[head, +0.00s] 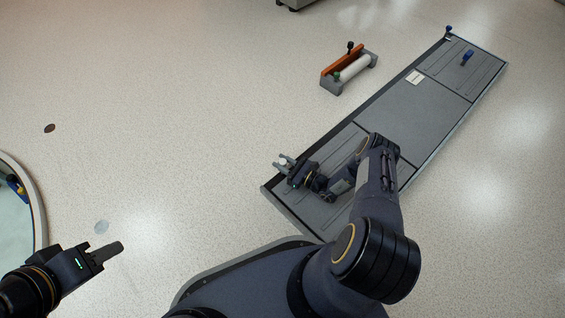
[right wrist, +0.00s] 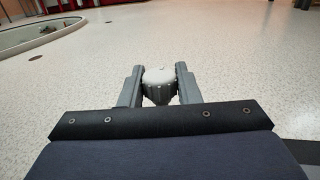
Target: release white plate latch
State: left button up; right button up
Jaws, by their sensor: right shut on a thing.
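The white-topped knob (right wrist: 159,77) of the plate latch sits between the two fingers of my right gripper (right wrist: 158,70) in the right wrist view. The fingers are shut on its sides. In the head view my right gripper (head: 284,161) is at the near left corner of the long grey plate (head: 405,105); the knob is small and partly hidden by the fingers there. My left gripper (head: 119,247) hangs over bare floor at the lower left, away from the plate. It is seen side-on, so its finger gap does not show.
A grey stand with an orange bar (head: 343,61) and white roller (head: 355,68) stands beside the plate. A blue handle (head: 467,57), blue knob (head: 448,29) and pale label (head: 414,77) are at the plate's far end. A round-rimmed area (head: 37,205) lies left.

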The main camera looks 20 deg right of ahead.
jog(key=shift+n+y, duration=0.3)
jog(key=shift+y, duration=0.1)
jog(key=o, duration=1)
jog(key=shift+c, duration=0.2)
jog(key=p+v, duration=0.2)
jog(key=v, duration=0.5)
jog(key=shift+d+r, duration=0.1)
jog(key=shift+r, duration=0.05)
jog(key=shift+s+d, duration=0.2)
jog(key=shift+s, duration=0.1)
jog(key=shift+s, duration=0.1)
